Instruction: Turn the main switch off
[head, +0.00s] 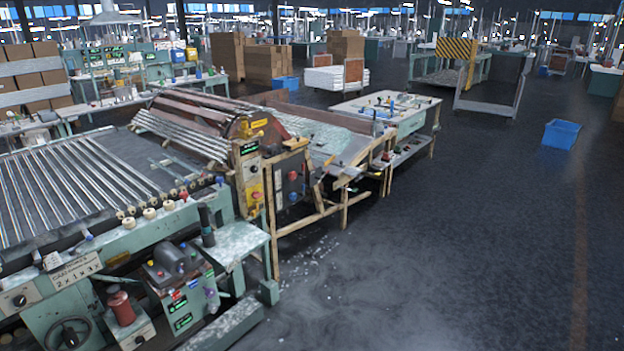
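No gripper of mine shows in the head view. I cannot tell for certain which control is the main switch. An upright control panel (250,178) stands at the end of the middle machine, with a green display, a dark round knob and a red button on yellow. Beside it is a dark panel (291,183) with red and blue round parts. A dark rotary knob (19,300) sits on the green front of the near-left machine. The positions of these controls are too small to read.
A small green side table (232,243) juts toward the aisle. A wooden frame (318,215) stands before the middle machine. A blue bin (562,134) sits at the right. The dark floor (450,250) there is mostly clear, with pale scatter near the machines.

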